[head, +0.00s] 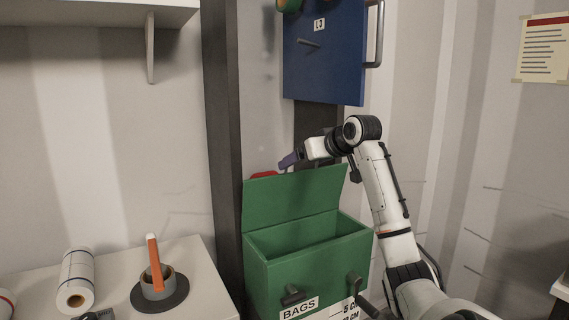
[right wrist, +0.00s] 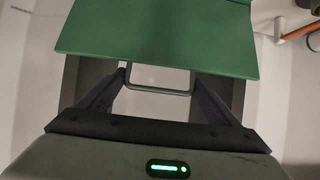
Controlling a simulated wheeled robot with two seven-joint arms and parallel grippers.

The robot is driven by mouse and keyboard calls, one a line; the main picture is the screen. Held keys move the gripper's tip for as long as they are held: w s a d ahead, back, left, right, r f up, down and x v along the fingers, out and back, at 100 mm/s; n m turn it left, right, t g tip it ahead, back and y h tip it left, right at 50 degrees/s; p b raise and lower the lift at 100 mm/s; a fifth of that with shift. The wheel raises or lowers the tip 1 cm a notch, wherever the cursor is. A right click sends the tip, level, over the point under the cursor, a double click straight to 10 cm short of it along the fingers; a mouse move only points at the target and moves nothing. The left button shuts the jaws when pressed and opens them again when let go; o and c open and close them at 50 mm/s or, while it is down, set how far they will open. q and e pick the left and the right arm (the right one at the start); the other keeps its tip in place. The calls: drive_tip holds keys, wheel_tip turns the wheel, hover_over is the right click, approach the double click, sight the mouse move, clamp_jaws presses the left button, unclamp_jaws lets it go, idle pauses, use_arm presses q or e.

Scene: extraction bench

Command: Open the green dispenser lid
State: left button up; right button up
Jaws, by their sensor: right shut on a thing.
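The green dispenser (head: 310,268) is a box with a "BAGS" label on its front. Its lid (head: 290,198) stands raised at the back, and the hollow inside shows. The lid also shows as a green panel in the right wrist view (right wrist: 155,40). My right gripper (head: 288,161) is at the lid's top edge, partly behind it. In the right wrist view its fingers (right wrist: 160,82) are shut on a dark grey loop handle (right wrist: 160,88) by the lid's edge. My left gripper is not in view.
A dark post (head: 224,130) stands left of the dispenser. A small red thing (head: 262,174) shows behind the lid.

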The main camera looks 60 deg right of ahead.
drive_tip(key=shift+w+d+r, duration=0.15)
drive_tip(key=shift+d+r, duration=0.1)
drive_tip(key=shift+r, duration=0.2)
drive_tip(key=o, duration=1.3)
drive_tip(key=shift+a+f, duration=0.1)
drive_tip(key=shift+b+v, duration=1.15)
drive_tip(key=shift+v, duration=4.05)
drive_tip(key=shift+w, duration=0.1)
